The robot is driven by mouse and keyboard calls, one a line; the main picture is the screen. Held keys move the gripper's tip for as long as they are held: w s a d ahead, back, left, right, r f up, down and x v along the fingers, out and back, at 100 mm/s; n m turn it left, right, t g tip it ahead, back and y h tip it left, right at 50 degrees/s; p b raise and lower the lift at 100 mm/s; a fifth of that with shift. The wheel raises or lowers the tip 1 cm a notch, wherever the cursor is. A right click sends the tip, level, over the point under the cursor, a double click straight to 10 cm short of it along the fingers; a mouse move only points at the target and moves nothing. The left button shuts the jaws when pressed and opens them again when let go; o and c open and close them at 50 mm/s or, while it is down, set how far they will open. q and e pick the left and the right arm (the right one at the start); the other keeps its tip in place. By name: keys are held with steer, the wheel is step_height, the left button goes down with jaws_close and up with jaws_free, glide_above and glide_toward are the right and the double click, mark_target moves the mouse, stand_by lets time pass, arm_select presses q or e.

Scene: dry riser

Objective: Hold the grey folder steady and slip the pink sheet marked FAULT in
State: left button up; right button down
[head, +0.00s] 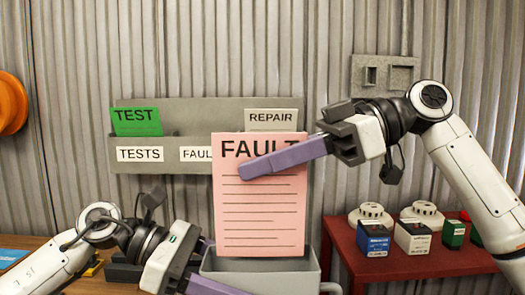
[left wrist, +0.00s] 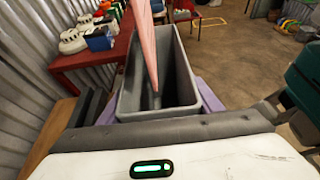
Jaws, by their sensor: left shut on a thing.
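The pink sheet (head: 262,215) headed FAULT stands upright in the head view. My right gripper (head: 245,170) is shut on its upper part, one purple finger across its front; the other finger is hidden behind it. The grey folder (head: 265,280) is below, its mouth open upward. The sheet's lower edge is at the mouth; how deep it is I cannot tell. In the left wrist view the pink sheet (left wrist: 143,45) shows nearly edge-on over the open grey folder (left wrist: 160,113). My left gripper (head: 205,268) is shut on the folder, with purple fingers at its sides.
A grey wall rack (head: 190,105) behind holds a green TEST card (head: 136,121) and carries labels TESTS and REPAIR; another label is partly covered by the sheet. A red table (head: 410,262) at right bears white detectors and small boxes. A wooden bench (head: 25,245) is at left.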

mark_target(263, 230)
steer(key=shift+f, duration=4.9)
steer(key=c, duration=1.9)
jaws_free()
steer(key=shift+c, duration=0.2)
steer(key=v, duration=1.2)
arm_select(q)
steer(key=o, duration=1.3)
